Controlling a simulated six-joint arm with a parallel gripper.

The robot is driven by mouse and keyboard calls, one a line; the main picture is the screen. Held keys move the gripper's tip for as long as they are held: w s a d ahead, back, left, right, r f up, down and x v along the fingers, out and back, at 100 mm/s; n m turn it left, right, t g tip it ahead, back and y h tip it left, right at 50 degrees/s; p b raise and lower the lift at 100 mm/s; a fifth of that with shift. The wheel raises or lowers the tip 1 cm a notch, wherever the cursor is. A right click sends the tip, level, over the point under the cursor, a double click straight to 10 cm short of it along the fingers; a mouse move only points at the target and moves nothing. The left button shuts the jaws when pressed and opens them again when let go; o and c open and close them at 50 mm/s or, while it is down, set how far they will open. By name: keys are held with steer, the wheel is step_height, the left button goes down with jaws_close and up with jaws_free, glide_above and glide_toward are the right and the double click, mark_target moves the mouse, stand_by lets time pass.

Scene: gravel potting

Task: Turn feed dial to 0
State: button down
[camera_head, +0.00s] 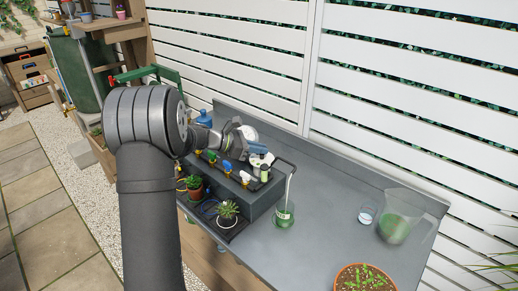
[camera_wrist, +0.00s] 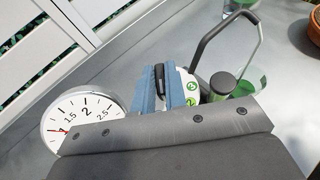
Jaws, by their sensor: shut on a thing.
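The feed dial (camera_wrist: 190,88) is a white disc with green number marks, among them a 3 and a 2, and a dark knob (camera_wrist: 159,76) stands on it. My gripper (camera_wrist: 160,92) has its two blue fingers shut on the dark knob, one on each side. The fingers and wrist housing hide much of the dial, so its setting cannot be read. In the head view my gripper (camera_head: 256,149) reaches over the top of the grey box, and the white dial (camera_head: 262,160) shows only in part beside the fingers.
A round pressure gauge (camera_wrist: 84,117) stands close left of my fingers. A black tube handle and a green beaker (camera_head: 284,214) are to the right. Small coloured valves (camera_head: 227,167) line the box front, above potted plants (camera_head: 227,210). A jug (camera_head: 397,228) stands on the open bench at right.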

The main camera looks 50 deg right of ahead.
steer(key=m+g+y, duration=0.4)
steer(key=m, duration=0.1)
steer(key=shift+w+d+y, duration=0.15)
steer(key=shift+w+y, duration=0.05)
steer(key=shift+y, duration=0.1)
steer(key=shift+m+g, duration=0.3)
steer(key=c, duration=1.5)
jaws_free()
steer(key=shift+o, duration=0.2)
steer(key=v, duration=1.7)
steer(key=shift+w, duration=0.2)
steer(key=shift+s, duration=0.15)
steer(key=x, duration=1.7)
steer(key=shift+s, duration=0.1)
